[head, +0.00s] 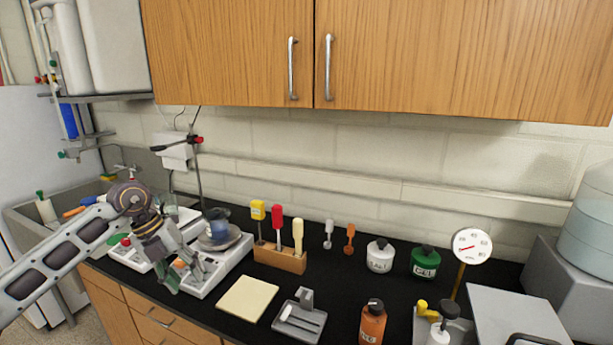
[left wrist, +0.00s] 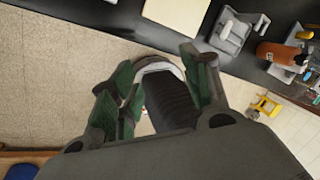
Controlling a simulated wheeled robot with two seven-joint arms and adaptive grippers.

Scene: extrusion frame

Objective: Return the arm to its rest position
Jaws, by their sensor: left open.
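My left arm comes in from the left in the head view. Its gripper (head: 186,277) hangs over the front of the black bench, before the white balance-like device (head: 229,262). In the left wrist view, the left gripper's green-padded fingers (left wrist: 160,95) are spread apart, with no object held between them. A dark ribbed part with a pale rim shows between and beyond the fingers; I cannot tell what it is. My right gripper is not in view.
A wooden rack (head: 279,259) with screwdriver-like tools, a cream pad (head: 247,298), a grey tray (head: 299,321) and an orange bottle (head: 373,324) stand on the bench. A gauge (head: 472,246) stands at right. Wooden cabinets (head: 400,55) hang above.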

